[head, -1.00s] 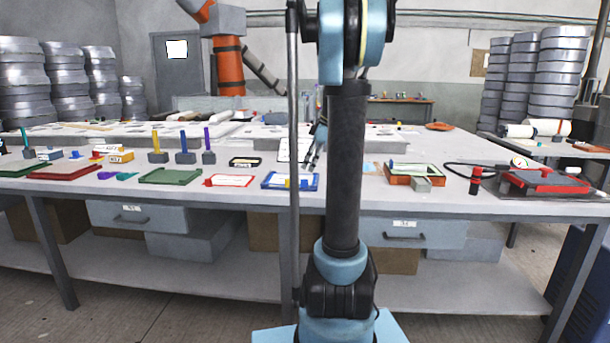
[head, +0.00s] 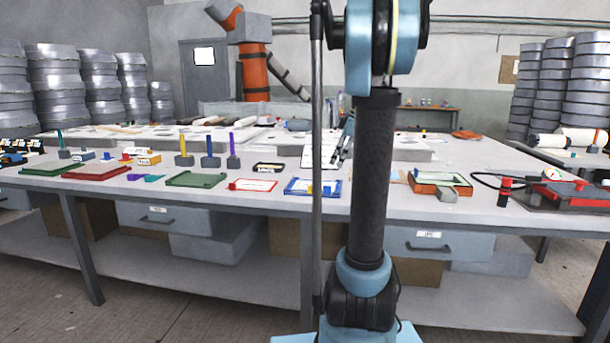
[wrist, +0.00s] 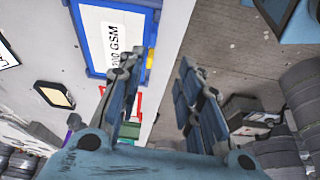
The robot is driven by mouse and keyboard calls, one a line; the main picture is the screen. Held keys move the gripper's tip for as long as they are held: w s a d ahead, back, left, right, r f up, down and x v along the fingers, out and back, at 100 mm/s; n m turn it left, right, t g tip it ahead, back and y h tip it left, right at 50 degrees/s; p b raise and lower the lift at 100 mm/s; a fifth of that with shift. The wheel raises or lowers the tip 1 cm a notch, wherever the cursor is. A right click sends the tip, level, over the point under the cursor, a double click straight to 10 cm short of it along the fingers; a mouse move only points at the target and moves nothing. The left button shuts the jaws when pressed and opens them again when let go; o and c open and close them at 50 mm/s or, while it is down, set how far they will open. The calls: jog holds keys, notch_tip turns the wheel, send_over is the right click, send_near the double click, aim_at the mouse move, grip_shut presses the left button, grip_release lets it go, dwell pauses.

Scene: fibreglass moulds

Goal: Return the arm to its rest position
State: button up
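My arm (head: 372,180) stands upright right of centre in the head view, with its upper joint cut off by the top edge. My gripper (head: 343,145) shows partly behind the arm, over the workbench (head: 268,204). In the wrist view my gripper (wrist: 165,85) has its two fingers apart, with nothing between them. A blue-framed tray with a GSM label (wrist: 115,40) lies on the bench beyond the left finger, and the floor shows between the fingers. I cannot tell the height above the bench.
The blue-framed tray (head: 313,187), a red-framed card (head: 252,185) and a green tray (head: 196,180) lie along the front edge. An orange-framed box (head: 440,182) and a red device (head: 570,193) are at right. An orange robot arm (head: 254,72) stands behind the bench.

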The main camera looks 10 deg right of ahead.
jog(key=s+a+f+m+h, duration=0.1)
jog(key=s+a+f+m, duration=0.1)
jog(key=s+f+m, duration=0.2)
jog(key=s+a+f+m+h, duration=0.1)
jog(key=s+f+m, duration=0.4)
jog(key=s+f, duration=0.6)
jog(key=s+a+f+m+h, duration=0.2)
jog(key=s+a+f+m, duration=0.2)
jog(key=s, duration=1.3)
notch_tip(320, 180, down, 4)
jog(key=shift+s+r+m+t, duration=0.2)
jog(key=shift+m+t, duration=0.1)
jog(key=shift+t, duration=0.1)
jog(key=shift+w+f, duration=0.2)
jog(key=shift+w, duration=0.25)
